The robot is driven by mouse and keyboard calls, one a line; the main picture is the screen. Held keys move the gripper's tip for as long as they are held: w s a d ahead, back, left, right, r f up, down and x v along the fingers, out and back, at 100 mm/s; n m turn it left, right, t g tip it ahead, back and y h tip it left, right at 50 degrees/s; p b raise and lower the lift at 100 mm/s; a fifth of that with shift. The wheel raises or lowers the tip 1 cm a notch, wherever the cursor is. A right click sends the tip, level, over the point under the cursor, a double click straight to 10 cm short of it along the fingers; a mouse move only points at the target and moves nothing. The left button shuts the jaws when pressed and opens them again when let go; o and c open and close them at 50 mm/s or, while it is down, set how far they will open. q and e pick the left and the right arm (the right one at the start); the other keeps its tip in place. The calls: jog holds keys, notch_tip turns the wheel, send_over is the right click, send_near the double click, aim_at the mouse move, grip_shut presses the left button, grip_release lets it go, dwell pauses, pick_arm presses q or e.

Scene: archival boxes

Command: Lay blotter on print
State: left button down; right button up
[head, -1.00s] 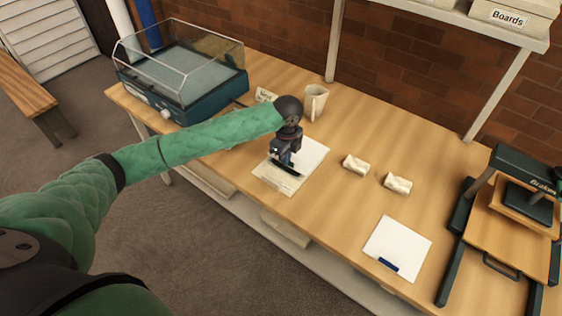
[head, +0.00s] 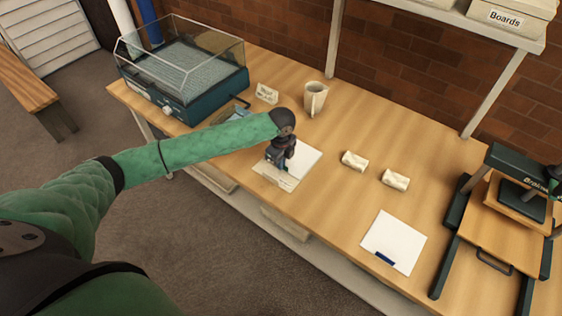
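My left gripper (head: 277,160) is low over the table, at the left part of a pale sheet (head: 305,161) that lies flat. Its fingers are small and dark, and I cannot tell whether they are open or shut or hold the sheet's edge. The sheet has a cream strip along its front side; whether it is one sheet or two stacked is unclear. A second white sheet (head: 398,240) with a dark blue tab on its front edge lies flat to the right, apart from the gripper. I cannot tell for sure which is blotter or print. My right gripper is not clearly visible.
Two small cream blocks (head: 354,161) (head: 395,180) lie between the sheets. A mug (head: 315,98) and a small card (head: 266,93) stand behind. A clear-lidded teal tray unit (head: 185,75) is at the left, a press (head: 490,235) at the right. Bare wood surrounds the right sheet.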

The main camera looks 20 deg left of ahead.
pick_arm(q)
jog(key=shift+f, duration=0.1)
jog(key=c, duration=1.6)
grip_release()
jog(key=shift+c, duration=0.2)
pick_arm(e)
jog(key=shift+d, duration=0.15)
